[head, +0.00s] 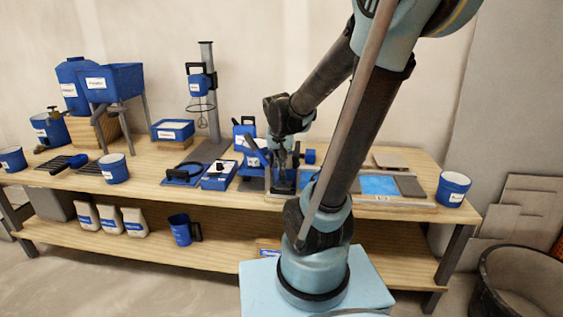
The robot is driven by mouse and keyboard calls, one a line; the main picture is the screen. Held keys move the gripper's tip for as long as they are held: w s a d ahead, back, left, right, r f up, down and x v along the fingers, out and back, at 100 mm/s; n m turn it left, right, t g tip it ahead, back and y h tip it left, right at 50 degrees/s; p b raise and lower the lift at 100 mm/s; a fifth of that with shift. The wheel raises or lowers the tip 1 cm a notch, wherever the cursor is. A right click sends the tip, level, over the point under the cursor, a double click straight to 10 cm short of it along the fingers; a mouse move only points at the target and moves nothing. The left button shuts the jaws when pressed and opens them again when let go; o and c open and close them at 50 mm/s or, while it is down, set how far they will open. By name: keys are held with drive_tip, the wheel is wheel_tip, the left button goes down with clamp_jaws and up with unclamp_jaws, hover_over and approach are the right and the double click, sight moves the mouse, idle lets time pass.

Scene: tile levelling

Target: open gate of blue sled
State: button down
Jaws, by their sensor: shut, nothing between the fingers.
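My gripper (282,163) points down over the work table, at about the middle of its length. It is small in the picture, and its fingers are closed with nothing between them. A dark blue piece that looks like the blue sled (284,185) stands directly below the fingertips, at the left end of a tile board. The gripper and my arm cover part of it. I cannot make out its gate, or whether the fingers touch it.
The wooden table (145,170) holds a blue box tool (218,175), a blue bucket (114,168), another bucket (453,188) at the right end and a mixer stand (207,90). The tile board's blue bed (380,185) lies right of my arm, with grey tiles (408,186).

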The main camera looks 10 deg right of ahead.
drive_tip(key=shift+s, duration=0.2)
idle(0.5)
wheel_tip(320, 180, up, 11)
drive_tip(key=s, duration=0.1)
drive_tip(key=shift+a+r, duration=0.2)
drive_tip(key=shift+a, duration=0.05)
idle(0.6)
drive_tip(key=s+d+f+n+g+y, duration=0.1)
drive_tip(key=s+d+f+n+g, duration=0.1)
drive_tip(key=s+f, duration=1.2)
drive_tip(key=shift+s+d+f+n, duration=0.25)
drive_tip(key=shift+s+f+n, duration=0.1)
drive_tip(key=shift+s+n, duration=0.75)
